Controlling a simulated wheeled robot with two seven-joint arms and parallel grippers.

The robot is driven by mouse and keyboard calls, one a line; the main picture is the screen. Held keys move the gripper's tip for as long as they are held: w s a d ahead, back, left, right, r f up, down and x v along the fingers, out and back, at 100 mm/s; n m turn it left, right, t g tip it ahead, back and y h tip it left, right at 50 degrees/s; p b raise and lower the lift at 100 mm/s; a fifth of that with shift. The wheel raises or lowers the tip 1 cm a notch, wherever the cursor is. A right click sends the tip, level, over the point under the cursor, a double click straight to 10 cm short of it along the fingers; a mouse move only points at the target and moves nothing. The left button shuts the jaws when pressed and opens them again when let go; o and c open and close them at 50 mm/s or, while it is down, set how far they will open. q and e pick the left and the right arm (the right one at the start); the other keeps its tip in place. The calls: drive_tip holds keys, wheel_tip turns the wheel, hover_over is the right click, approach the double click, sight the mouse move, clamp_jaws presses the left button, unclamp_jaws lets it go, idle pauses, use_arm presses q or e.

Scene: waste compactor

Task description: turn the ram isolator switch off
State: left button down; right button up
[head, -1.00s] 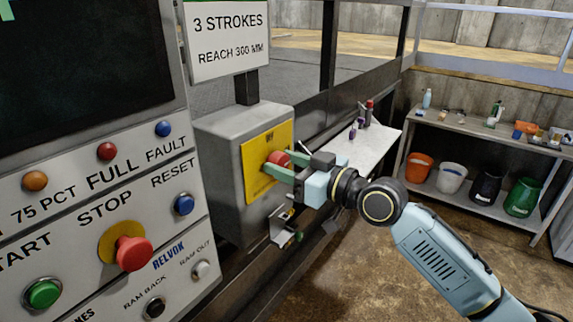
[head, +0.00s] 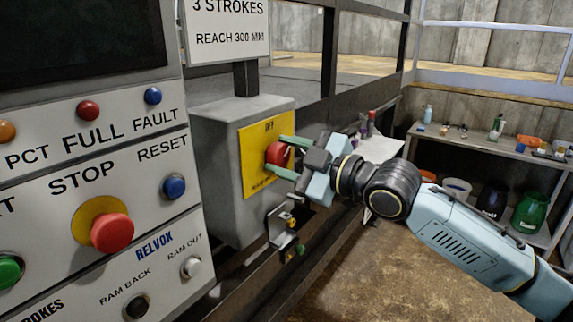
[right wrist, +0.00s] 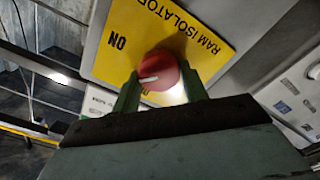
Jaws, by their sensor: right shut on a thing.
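The ram isolator switch is a red round knob (head: 275,153) on a yellow plate (head: 255,170), fixed to a grey box (head: 222,175). My right gripper (head: 283,156) is shut on the knob, one green finger above it and one below in the head view. In the right wrist view the knob (right wrist: 160,72) sits between the two green fingers (right wrist: 160,92). A white mark on it points left in that picture, off the "ON" lettering on the yellow plate (right wrist: 215,50). A second label is mostly hidden behind the knob. My left gripper is not in view.
The control panel (head: 120,205) with a red stop button (head: 112,233) stands left of the box. A small metal bracket (head: 280,228) is below the knob. A shelf (head: 480,140) with bottles and buckets stands at the back right. Open floor (head: 370,270) lies below my arm.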

drive_tip(key=shift+n, duration=1)
drive_tip(key=shift+n+p, duration=0.3)
drive_tip(key=shift+n, duration=0.6)
drive_tip(key=n+p, duration=0.2)
drive_tip(key=n, duration=0.3)
drive_tip(key=shift+f, duration=0.15)
drive_tip(key=shift+n, duration=0.3)
drive_tip(key=o, duration=0.9)
drive_tip(key=shift+s, duration=0.1)
drive_tip(key=shift+o, duration=0.2)
drive_tip(key=b+v, duration=0.1)
drive_tip(key=v, duration=1.2)
drive_tip(key=shift+s+d, duration=0.1)
